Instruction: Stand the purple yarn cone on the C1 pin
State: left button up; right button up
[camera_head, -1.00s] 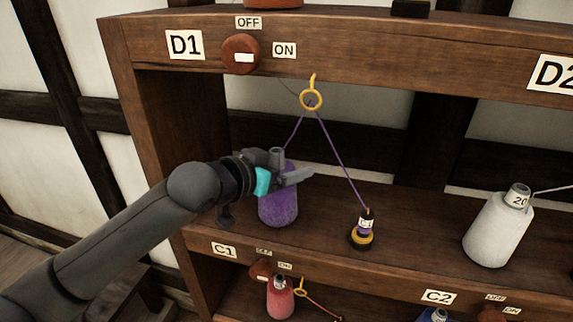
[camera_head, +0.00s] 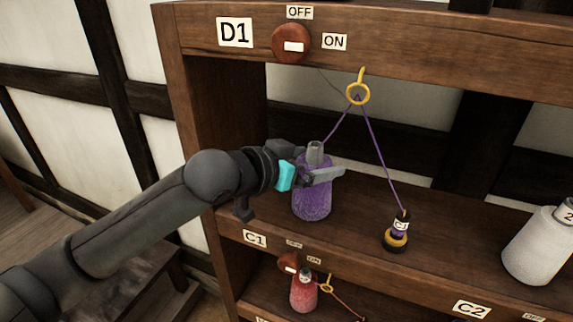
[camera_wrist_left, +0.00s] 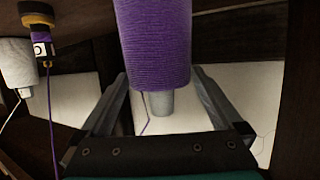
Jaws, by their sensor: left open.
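The purple yarn cone (camera_head: 312,203) stands upright on the middle shelf, above and right of the C1 label (camera_head: 255,238). Its grey tip shows at the top. My left gripper (camera_head: 322,176) is at its upper part, with one finger across its front. In the left wrist view, which shows things upside down, the cone (camera_wrist_left: 155,45) is between the two spread fingers (camera_wrist_left: 160,95), with a gap on each side near its tip. The C1 pin itself is not visible; the cone's base hides what is under it. My right gripper is not in view.
Purple yarn runs through a yellow ring (camera_head: 357,93) down to a small black-and-yellow bobbin (camera_head: 398,232). A white cone (camera_head: 539,246) stands to the right. A red cone (camera_head: 303,291) is on the shelf below. A round red switch (camera_head: 291,44) sits beside the D1 label (camera_head: 235,32).

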pick_arm(q)
jog(key=v, duration=0.8)
jog(key=shift+s+a+b, duration=0.2)
jog(key=shift+s+b, duration=0.05)
jog(key=shift+b, duration=0.1)
jog(key=shift+r, duration=0.1)
